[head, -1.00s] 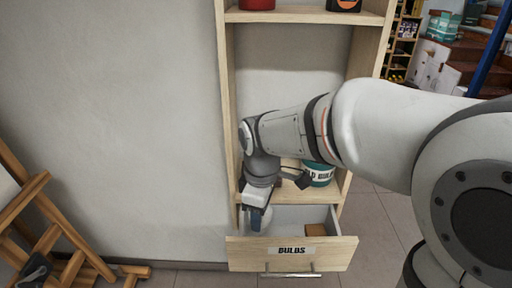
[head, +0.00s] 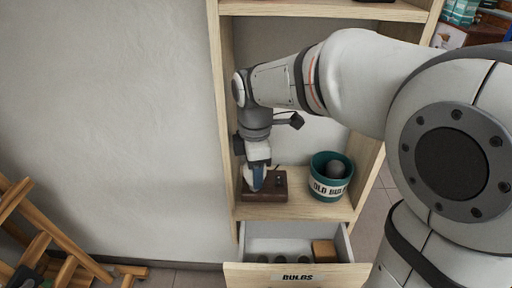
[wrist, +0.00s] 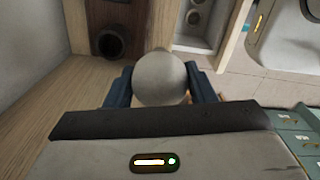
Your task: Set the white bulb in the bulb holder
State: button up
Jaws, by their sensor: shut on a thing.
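The white bulb (wrist: 160,78) is held between the blue fingers of my gripper (wrist: 161,86) in the wrist view. My gripper (head: 256,182) also shows in the head view, pointing down over the bulb holder, a dark brown block (head: 277,190) on the shelf. The gripper hides the block's left part. In the wrist view the holder (wrist: 88,12) has a round dark socket up and left of the bulb, and the bulb appears apart from it. The bulb's lower end is hidden.
A teal bucket (head: 329,190) labelled for old bulbs stands right of the holder with a dark grey bulb inside. Below, the open drawer (head: 298,277) marked BULBS has round slots and a brown block (head: 324,250). Shelf sides (head: 225,130) flank the space.

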jog(key=shift+w+d+f, duration=0.1)
jog(key=shift+w+f, duration=0.5)
jog(key=shift+w, duration=0.55)
jog(key=shift+w+f, duration=0.55)
jog(key=shift+w, duration=0.65)
jog(key=shift+w+d+f, duration=0.1)
jog(key=shift+w+f, duration=0.5)
jog(key=shift+w, duration=0.55)
jog(key=shift+f, duration=0.15)
jog(key=o, duration=1)
